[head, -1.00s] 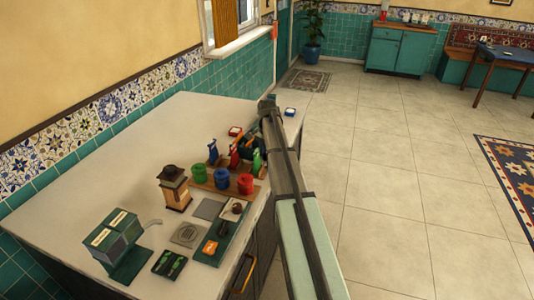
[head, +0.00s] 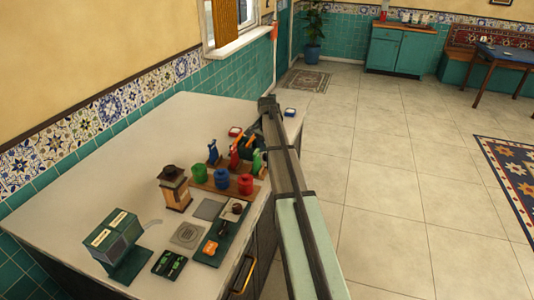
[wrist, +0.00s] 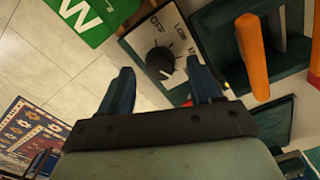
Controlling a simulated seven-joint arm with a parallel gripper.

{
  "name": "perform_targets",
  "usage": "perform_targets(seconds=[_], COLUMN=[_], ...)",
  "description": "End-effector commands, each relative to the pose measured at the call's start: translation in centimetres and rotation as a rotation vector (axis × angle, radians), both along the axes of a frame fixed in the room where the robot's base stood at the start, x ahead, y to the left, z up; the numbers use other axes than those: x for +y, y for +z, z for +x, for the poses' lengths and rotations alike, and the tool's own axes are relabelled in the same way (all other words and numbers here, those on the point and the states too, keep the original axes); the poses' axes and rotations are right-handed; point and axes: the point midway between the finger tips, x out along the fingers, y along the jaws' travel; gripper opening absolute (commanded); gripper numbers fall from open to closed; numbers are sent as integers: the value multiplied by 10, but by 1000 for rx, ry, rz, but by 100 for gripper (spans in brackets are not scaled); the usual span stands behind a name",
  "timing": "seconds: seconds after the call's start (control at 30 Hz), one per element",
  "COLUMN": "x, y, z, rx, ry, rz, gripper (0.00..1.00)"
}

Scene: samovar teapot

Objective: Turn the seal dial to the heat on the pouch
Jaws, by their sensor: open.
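The seal dial (wrist: 160,63) is a round black knob on a pale panel in the wrist view. The panel shows OFF, LOW and a third, partly hidden word around the knob. My gripper (wrist: 160,72) is open, its two dark fingers either side of the knob in the picture; no contact with it can be made out. I cannot tell which mark the knob points to. A green sheet with a large white W (wrist: 85,14) lies at the top left; I cannot tell whether it is the pouch. In the head view my arm hides the dial and most of my gripper.
An orange handle (wrist: 252,55) on a dark green frame stands close right of the dial. The counter's left part (head: 90,190) is clear.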

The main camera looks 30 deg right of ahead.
Motion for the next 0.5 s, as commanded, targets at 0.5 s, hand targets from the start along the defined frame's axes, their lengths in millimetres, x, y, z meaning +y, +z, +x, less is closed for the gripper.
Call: perform_targets(seconds=[0.5], x=[0], y=[94], z=[1], rx=[-3], ry=[0], rz=[-1], gripper=[64])
